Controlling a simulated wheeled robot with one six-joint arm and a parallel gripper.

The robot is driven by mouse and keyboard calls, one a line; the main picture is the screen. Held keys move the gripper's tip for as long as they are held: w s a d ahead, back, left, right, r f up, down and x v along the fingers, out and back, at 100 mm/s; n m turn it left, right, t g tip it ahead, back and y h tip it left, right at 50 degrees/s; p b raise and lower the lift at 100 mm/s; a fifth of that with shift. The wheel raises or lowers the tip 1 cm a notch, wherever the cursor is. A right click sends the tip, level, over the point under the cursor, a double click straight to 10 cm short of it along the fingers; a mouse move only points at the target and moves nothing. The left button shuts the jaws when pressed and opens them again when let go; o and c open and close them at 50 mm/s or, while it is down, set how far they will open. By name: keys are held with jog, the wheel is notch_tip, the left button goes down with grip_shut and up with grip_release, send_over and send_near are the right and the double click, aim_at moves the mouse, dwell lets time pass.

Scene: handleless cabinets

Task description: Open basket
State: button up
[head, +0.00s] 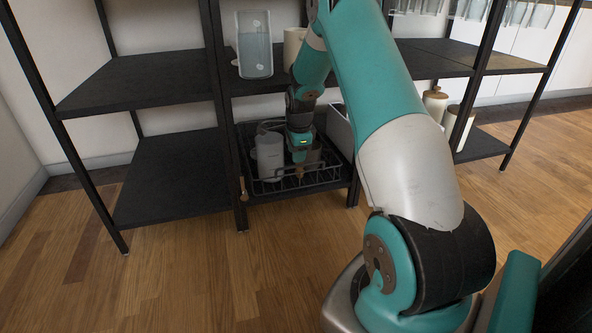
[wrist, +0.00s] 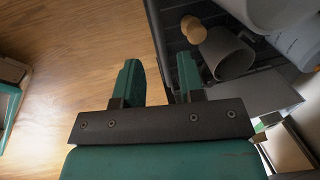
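The black basket (head: 318,183) sits in the bottom of the middle shelf bay, holding pale containers. In the wrist view, the basket's dark edge (wrist: 157,35) runs down the picture between my two fingers. My gripper (wrist: 160,72) is open, with a clear gap between its green fingers. One finger is over the wood floor side and the other over the basket's inside. I cannot tell whether either finger touches the edge. In the head view, my wrist reaches down over the basket, and my fingertips are hard to make out.
A grey cup (wrist: 228,54) and a wooden-topped item (wrist: 193,29) lie in the basket near my right finger. A glass jar (head: 254,45) stands on the shelf above. Black shelf posts (head: 228,120) flank the bay. The wood floor (head: 190,270) in front is clear.

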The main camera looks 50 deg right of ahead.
aim_at(296, 167)
jog(key=f, duration=0.1)
jog(key=f+b, duration=0.1)
jog(key=f, duration=0.1)
jog(key=f+b, duration=0.1)
jog(key=shift+w+d+f, duration=0.25)
jog(key=shift+w, duration=0.1)
jog(key=shift+c, duration=0.5)
grip_shut()
